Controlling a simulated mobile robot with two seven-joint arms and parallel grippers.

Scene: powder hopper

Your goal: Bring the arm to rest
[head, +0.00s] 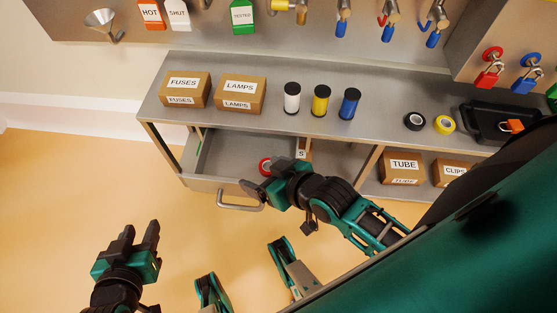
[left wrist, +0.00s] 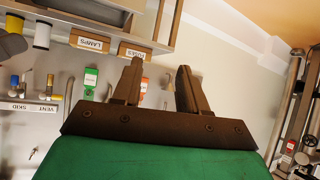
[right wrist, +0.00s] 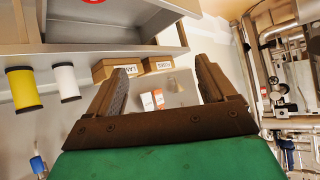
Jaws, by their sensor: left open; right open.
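My left gripper (head: 141,232) is at the lower left of the head view, over the bare floor, with its fingers apart and nothing between them. Its parted fingers also show in the left wrist view (left wrist: 158,75). My right gripper (head: 262,177) is over the front part of an open drawer (head: 232,151), beside a red roll (head: 265,167) that lies in it. The right gripper partly hides the roll. In the right wrist view its fingers (right wrist: 162,75) are parted and empty. I cannot tell its exact height above the drawer.
The drawer's handle (head: 240,203) sticks out toward the floor. On the bench (head: 270,125) stand a FUSES box (head: 185,88), a LAMPS box (head: 240,95) and white, yellow and blue spools (head: 321,101). TUBE (head: 401,167) and CLIPS boxes sit below. Floor at left is clear.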

